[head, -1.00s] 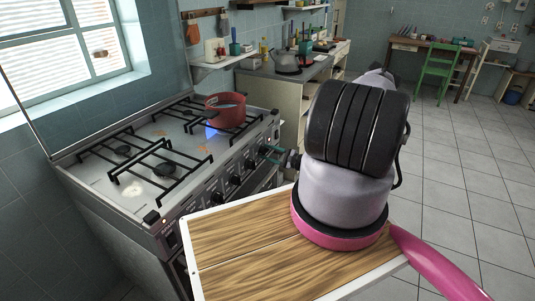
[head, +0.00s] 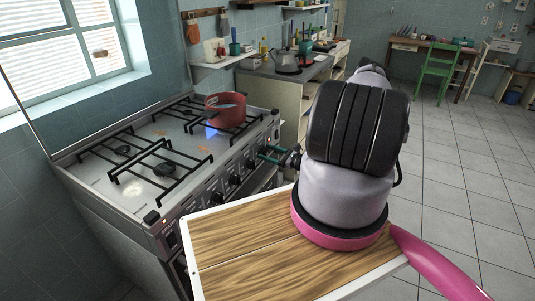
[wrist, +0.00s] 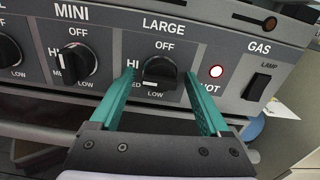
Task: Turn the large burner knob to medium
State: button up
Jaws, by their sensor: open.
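The large burner knob (wrist: 161,70) is black and sits under the words LARGE and OFF in the wrist view. HI and MED are at its left and LOW is below it. A white mark shows at the knob's lower left, near MED and LOW; its exact setting is hard to tell. My gripper (wrist: 159,77) has its two teal fingers open, one on each side of this knob. I cannot tell whether either finger touches it. In the head view my gripper (head: 270,155) is at the right end of the stove front.
The MINI knob (wrist: 78,62) is just left of my left finger. A red pot (head: 226,110) stands on the stove (head: 160,150) over a blue flame.

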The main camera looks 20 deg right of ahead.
jog(key=shift+m, duration=0.6)
jog(key=v, duration=0.7)
jog(key=v, duration=1)
jog(key=shift+s+d, duration=0.25)
jog(key=shift+s, duration=0.1)
jog(key=shift+c, duration=0.8)
jog(key=shift+w+a+m, duration=0.75)
jog(key=shift+w+a, duration=1)
jog(key=shift+w, duration=0.55)
jog(key=shift+w+a+m, duration=0.7)
jog(key=shift+w+a, duration=1.1)
jog(key=shift+w, duration=0.5)
jog(key=shift+w+a+m, duration=0.75)
jog(key=shift+w+a, duration=1)
jog(key=shift+w, duration=0.5)
